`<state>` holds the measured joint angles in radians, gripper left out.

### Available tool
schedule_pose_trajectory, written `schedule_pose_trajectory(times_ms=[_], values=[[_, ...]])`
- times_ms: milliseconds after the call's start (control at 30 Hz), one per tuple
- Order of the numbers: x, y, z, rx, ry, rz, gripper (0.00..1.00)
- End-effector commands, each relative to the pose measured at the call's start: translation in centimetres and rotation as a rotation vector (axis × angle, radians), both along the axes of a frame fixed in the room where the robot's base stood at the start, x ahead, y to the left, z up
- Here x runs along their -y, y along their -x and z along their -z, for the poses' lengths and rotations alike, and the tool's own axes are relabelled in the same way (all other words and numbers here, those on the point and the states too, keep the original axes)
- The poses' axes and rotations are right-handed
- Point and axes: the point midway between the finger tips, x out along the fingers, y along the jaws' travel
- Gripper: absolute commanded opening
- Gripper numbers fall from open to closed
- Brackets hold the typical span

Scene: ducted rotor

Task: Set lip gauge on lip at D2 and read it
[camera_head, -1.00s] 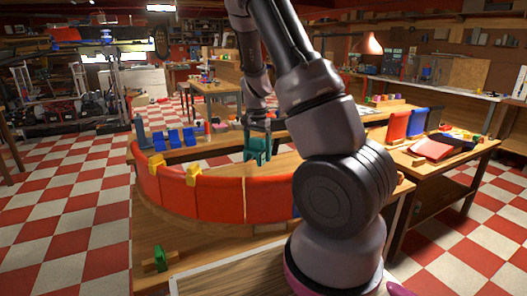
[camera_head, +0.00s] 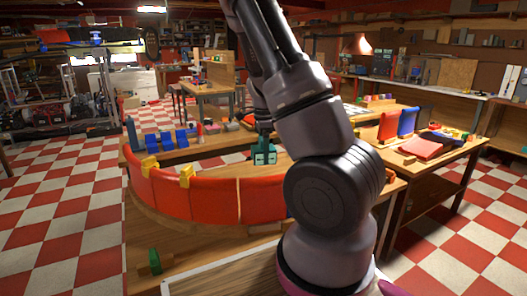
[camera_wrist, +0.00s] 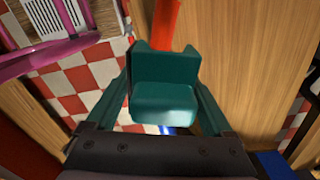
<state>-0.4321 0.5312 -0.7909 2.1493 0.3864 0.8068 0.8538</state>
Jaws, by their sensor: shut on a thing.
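My gripper (camera_head: 264,140) is shut on a teal block-shaped piece (camera_head: 264,155), which I take to be the lip gauge. It hangs above the wooden bench, inside the curve of the red duct lip (camera_head: 208,200). In the wrist view the teal gauge (camera_wrist: 165,90) sits between my two fingers, with two upright prongs on its far side. It appears apart from the lip; a strip of red (camera_wrist: 166,20) shows beyond it. Two yellow clips (camera_head: 186,175) sit on the lip's left part. My arm hides the lip's right part. I cannot make out a D2 mark or a reading.
Several blue blocks (camera_head: 166,140) stand along the bench's back left. A green piece (camera_head: 155,262) stands on the bench front. A side table (camera_head: 455,165) at right holds red and blue panels. Bare wood lies inside the curve.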

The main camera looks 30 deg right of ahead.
Motion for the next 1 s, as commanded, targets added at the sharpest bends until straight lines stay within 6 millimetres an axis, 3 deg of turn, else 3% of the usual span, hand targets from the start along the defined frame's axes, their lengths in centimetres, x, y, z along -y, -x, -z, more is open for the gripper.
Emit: schedule_pose_trajectory(times_ms=[1000], values=[[0.0,0.0,7.8,-0.001,0.001,-0.001,0.23]])
